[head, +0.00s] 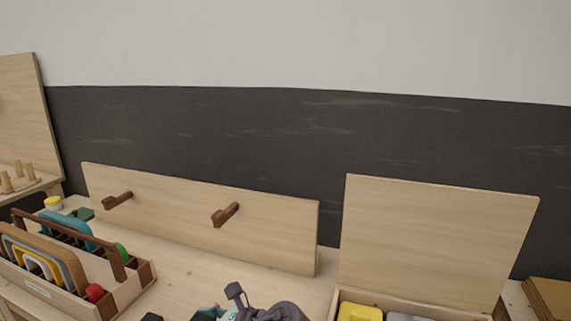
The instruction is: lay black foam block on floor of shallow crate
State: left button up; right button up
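A wooden box with a raised lid (435,240) stands at the lower right, cut off by the bottom edge. A yellow block (360,312) and a grey piece lie in it; I cannot tell whether it is the shallow crate. No black foam block can be made out for certain; a small dark shape (152,317) shows at the bottom edge, mostly cut off. A grey-purple gripper part (262,306), seemingly my right one, shows at the bottom middle. Its fingertips are unclear, with dark and teal bits beside it. My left gripper is not in view.
A wooden carrier (125,272) with a dark handle and coloured pieces stands at the left. A wooden board with two dark pegs (200,218) stands upright at the back of the bench. The bench top (180,268) between carrier and board is clear. Brown panels (548,298) stand far right.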

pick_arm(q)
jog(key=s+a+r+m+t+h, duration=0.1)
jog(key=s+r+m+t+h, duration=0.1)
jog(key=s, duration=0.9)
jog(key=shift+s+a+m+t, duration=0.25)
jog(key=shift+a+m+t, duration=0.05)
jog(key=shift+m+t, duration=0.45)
